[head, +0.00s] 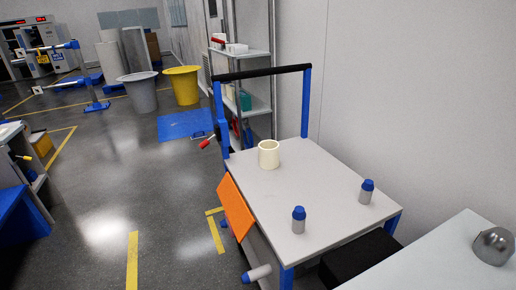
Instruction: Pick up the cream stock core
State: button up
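The cream stock core (268,160) is a short, hollow, cream-coloured cylinder. It stands upright on the white top of a blue-framed cart (262,192), near the cart's far end by the handle. Its open top faces up. My gripper does not show in the head view, and nothing is touching the core.
Two blue-capped grey cylinders (298,220) (367,191) stand on the cart's near half. An orange panel (235,208) hangs on its left side. A black-gripped handle (262,73) rises behind the core. A wall (400,100) borders the right. Open floor (110,180) lies left.

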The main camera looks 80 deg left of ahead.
aim_at(269, 155)
jog(key=u, duration=2.1)
